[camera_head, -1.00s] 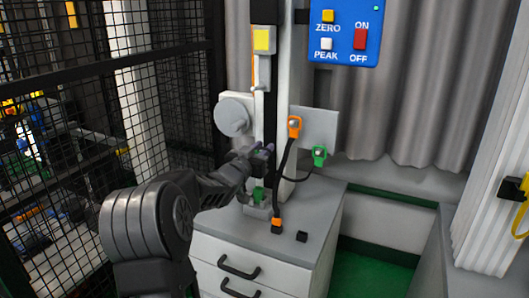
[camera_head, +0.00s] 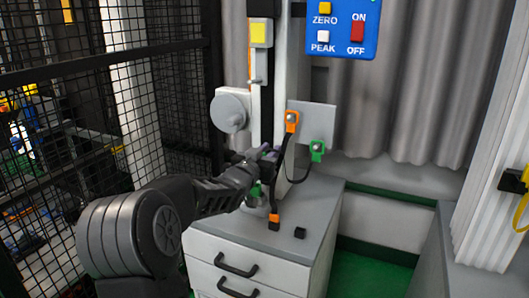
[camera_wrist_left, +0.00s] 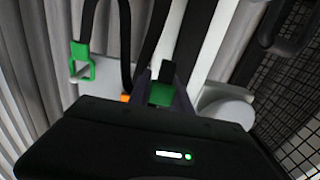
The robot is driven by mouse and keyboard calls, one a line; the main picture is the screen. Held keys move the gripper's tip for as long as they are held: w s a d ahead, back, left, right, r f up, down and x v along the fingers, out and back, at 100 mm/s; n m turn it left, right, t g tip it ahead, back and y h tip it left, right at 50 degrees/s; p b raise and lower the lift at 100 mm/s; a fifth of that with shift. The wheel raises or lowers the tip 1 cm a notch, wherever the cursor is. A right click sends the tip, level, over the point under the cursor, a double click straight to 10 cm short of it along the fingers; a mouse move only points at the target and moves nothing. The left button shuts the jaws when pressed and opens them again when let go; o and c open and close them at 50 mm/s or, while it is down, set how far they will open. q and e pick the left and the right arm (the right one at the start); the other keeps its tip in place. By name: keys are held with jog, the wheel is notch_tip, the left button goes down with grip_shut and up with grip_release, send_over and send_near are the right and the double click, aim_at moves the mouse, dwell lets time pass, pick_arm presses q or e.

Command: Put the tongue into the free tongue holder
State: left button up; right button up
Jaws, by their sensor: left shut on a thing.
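My left gripper (camera_head: 262,160) is in front of the tower's base, above the cabinet top. It is shut on a green piece (camera_head: 255,189), taken to be the tongue; the green also shows between the fingers in the left wrist view (camera_wrist_left: 160,95). The fingers hide part of it. An orange piece (camera_head: 274,217) stands upright in a dark block on the cabinet, with a black cable rising from it. A small black block (camera_head: 299,232), apparently the free tongue holder, sits empty to its right. My right gripper is out of view.
An orange clamp (camera_head: 291,121) and a green clamp (camera_head: 317,149) hang on a grey plate (camera_head: 322,118) with black cables. The tower column and a round grey disc (camera_head: 229,113) stand close to the gripper. The cabinet top (camera_head: 318,195) is clear at right.

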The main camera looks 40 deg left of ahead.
pick_arm(q)
jog(key=shift+d+f, duration=1.65)
jog(key=shift+d, duration=5.15)
notch_tip(320, 180, down, 11)
jog(key=b, duration=0.7)
jog(key=shift+w+a+b, duration=0.1)
jog(key=shift+b, duration=0.2)
jog(key=shift+f+b, duration=0.95)
jog(key=shift+b, duration=0.1)
jog(key=shift+f+b, duration=0.25)
jog(key=shift+b, duration=0.2)
